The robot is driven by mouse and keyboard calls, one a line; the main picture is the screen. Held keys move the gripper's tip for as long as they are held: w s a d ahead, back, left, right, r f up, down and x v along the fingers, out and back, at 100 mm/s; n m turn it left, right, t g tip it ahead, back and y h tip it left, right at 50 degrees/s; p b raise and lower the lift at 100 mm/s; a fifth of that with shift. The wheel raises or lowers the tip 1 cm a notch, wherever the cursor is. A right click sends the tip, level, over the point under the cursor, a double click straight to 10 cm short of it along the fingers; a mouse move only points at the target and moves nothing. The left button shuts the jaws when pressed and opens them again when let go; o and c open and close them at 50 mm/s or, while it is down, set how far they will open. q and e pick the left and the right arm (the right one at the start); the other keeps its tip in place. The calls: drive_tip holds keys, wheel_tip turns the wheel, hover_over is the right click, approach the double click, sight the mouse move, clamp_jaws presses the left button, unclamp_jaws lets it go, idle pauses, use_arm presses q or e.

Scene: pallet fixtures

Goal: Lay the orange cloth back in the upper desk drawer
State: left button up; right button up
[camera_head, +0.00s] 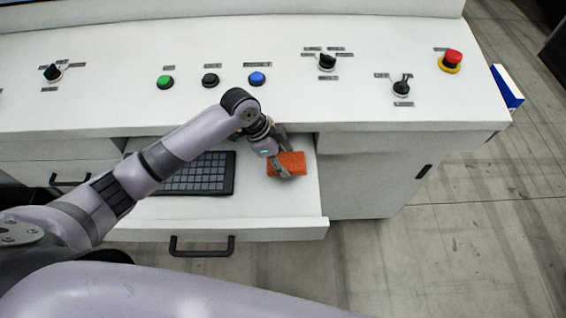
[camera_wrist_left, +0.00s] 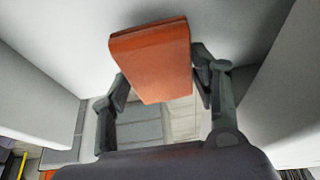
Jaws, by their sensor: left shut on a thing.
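The orange cloth (camera_head: 293,161) is a folded block in the head view, over the right part of the open upper desk drawer (camera_head: 270,215). My left gripper (camera_head: 283,167) is shut on the cloth. In the left wrist view the cloth (camera_wrist_left: 152,58) sits between the two fingers of my left gripper (camera_wrist_left: 160,85). I cannot tell whether the cloth touches the drawer bottom. My right gripper does not show.
A dark keyboard (camera_head: 197,174) lies in the drawer left of the cloth, partly under my arm. The drawer's black handle (camera_head: 202,247) is at its front. The white console top (camera_head: 420,110) with buttons and knobs overhangs the drawer's back. A red emergency button (camera_head: 453,59) stands at far right.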

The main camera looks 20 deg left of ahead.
use_arm(q)
wheel_tip(320, 180, down, 3)
drive_tip(key=shift+s+r, duration=0.1)
drive_tip(key=shift+r, duration=0.1)
drive_tip(key=shift+f+p, duration=0.3)
drive_tip(key=shift+f, duration=0.1)
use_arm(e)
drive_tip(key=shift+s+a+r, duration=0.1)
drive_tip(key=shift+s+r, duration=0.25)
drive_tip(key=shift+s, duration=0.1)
use_arm(q)
drive_tip(key=o, duration=1.1)
